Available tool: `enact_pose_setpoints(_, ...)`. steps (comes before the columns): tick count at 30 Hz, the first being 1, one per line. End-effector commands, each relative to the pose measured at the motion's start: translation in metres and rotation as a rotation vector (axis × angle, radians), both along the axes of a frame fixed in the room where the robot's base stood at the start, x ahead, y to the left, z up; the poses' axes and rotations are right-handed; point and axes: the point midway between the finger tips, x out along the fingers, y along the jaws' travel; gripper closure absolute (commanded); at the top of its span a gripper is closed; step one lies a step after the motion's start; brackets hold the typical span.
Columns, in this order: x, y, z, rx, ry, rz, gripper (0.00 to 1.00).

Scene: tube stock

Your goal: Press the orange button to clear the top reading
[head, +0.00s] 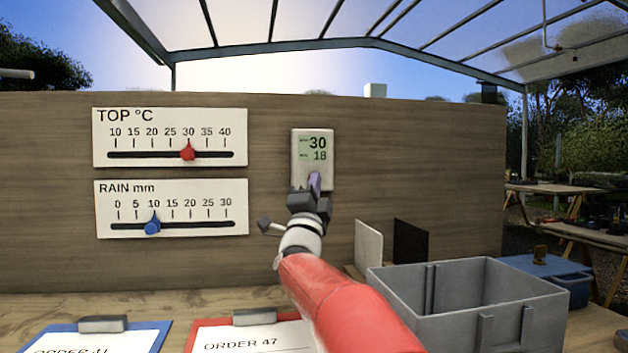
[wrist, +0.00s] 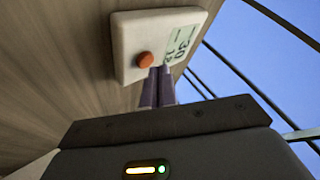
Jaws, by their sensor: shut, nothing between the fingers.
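A small white thermometer unit (head: 312,161) is fixed on the wooden board, its display (head: 314,149) reading 30 above 18. In the wrist view the same unit (wrist: 128,40) appears turned, with the round orange button (wrist: 145,60) on its face. My gripper (head: 315,181) is in front of the unit's lower part and hides the button in the head view. In the wrist view my gripper's fingertips (wrist: 157,74) are together and empty, right beside the button's edge. I cannot tell whether they touch the unit's face.
A TOP °C slider panel (head: 170,137) has its red pointer at 30. A RAIN mm panel (head: 171,208) has its blue pointer near 10. A grey crate (head: 447,300) stands at right; clipboards (head: 95,337) lie at front left.

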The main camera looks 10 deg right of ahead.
Motion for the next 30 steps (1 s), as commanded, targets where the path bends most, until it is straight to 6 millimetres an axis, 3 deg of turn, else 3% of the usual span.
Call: enact_pose_setpoints(30, 0.0099, -0.0004, 0.0001, 0.0, 0.0, 0.0, 1.0)
